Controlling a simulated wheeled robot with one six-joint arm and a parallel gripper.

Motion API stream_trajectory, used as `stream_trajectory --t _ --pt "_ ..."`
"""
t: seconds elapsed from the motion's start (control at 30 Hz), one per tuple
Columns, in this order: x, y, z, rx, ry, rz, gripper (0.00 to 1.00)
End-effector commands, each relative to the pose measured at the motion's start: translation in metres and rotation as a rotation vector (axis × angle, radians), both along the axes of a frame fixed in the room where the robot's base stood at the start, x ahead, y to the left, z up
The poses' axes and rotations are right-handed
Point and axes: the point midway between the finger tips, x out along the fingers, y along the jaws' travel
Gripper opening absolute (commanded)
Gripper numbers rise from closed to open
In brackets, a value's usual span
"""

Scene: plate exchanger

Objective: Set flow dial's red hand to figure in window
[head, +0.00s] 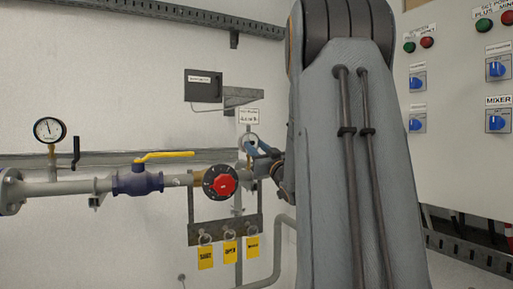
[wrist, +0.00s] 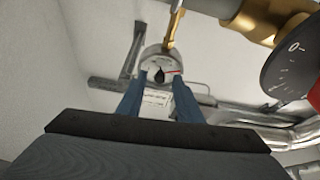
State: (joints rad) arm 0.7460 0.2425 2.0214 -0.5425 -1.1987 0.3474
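The round flow dial (wrist: 152,61) has a white face and a dark knob (wrist: 160,74) at its middle. Its thin red hand points to the right in the wrist view. In the head view the dial (head: 249,139) is small and mostly hidden by my gripper (head: 262,151). In the wrist view my gripper (wrist: 161,77) has its two blue fingers apart in front of the dial, with the knob showing between them. I cannot tell whether they touch it. A white card (head: 249,116) stands above the dial; its print is too small to read. It also shows in the wrist view (wrist: 157,98).
A black valve wheel with a red centre (head: 220,183) sits left of my gripper. A yellow lever (head: 164,154), a pressure gauge (head: 49,130) and a dark box (head: 203,86) are farther left. Yellow tags (head: 230,251) hang below. A control panel (head: 455,150) stands right.

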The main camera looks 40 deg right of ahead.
Motion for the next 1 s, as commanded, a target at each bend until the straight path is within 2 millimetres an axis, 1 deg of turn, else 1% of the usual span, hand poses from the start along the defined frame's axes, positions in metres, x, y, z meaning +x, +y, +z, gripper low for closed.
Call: stream_trajectory --t 0.03,0.2,0.47,0.67,0.87,1.0 --pt "-0.0001 -0.0002 0.0000 0.000 0.000 0.000 0.28" --pt "-0.0003 -0.0002 -0.0001 0.000 0.000 0.000 0.00" --pt "-0.0003 0.0003 -0.0002 0.013 -0.003 0.000 0.00" --pt "0.0000 0.0013 -0.0008 0.080 -0.018 -0.001 0.00" --pt "0.0008 0.0035 -0.0002 0.220 -0.053 0.001 0.00" --pt "0.0012 0.0052 -0.0003 0.346 -0.083 0.001 0.00"
